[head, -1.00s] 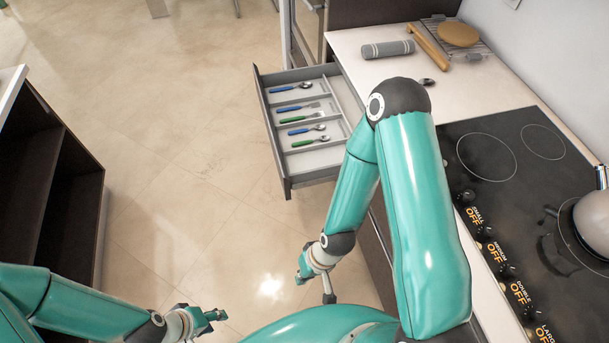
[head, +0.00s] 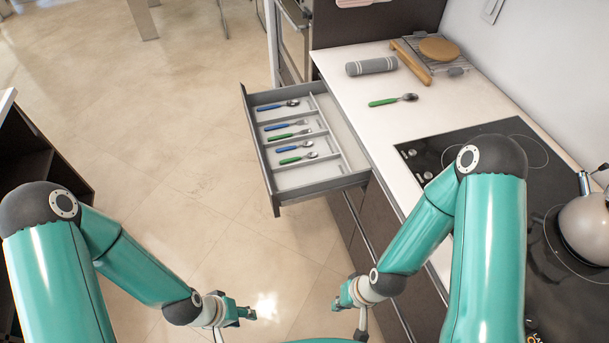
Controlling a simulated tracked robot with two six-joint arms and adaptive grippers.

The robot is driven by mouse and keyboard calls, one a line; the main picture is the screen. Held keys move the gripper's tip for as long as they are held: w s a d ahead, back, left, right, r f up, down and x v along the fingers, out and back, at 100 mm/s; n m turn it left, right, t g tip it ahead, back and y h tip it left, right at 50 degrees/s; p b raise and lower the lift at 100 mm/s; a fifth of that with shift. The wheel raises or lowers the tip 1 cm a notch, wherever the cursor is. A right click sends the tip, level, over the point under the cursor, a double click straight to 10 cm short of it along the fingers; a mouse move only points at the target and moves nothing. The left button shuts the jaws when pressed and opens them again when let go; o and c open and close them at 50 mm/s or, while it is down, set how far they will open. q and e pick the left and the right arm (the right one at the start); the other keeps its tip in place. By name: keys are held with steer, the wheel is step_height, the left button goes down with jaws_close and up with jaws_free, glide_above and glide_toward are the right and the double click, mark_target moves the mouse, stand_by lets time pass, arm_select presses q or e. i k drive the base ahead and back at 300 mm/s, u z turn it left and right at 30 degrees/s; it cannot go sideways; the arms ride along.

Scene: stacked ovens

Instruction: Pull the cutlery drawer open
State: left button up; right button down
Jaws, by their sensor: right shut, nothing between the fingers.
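The cutlery drawer (head: 318,183) stands pulled out from under the white counter, left of it. Blue- and green-handled spoons and forks lie in its compartments, among them a blue spoon (head: 278,105) at the far end and a green spoon (head: 299,159) at the near end. My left gripper (head: 246,313) is low over the floor, in front of the drawer and apart from it; its jaws are too small to judge. My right gripper (head: 340,303) is shut and empty, low beside the cabinet fronts, clear of the drawer.
A green-handled spoon (head: 393,100), a rolled grey cloth (head: 371,66) and a rolling pin (head: 411,63) lie on the counter (head: 349,107). A kettle (head: 588,228) stands on the black hob (head: 500,140) at right. A dark shelf unit (head: 45,155) is at left. The floor between is clear.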

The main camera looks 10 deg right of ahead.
mark_target(340, 165)
steer(key=z, duration=0.3)
steer(key=i, duration=0.9)
steer(key=u, duration=1.05)
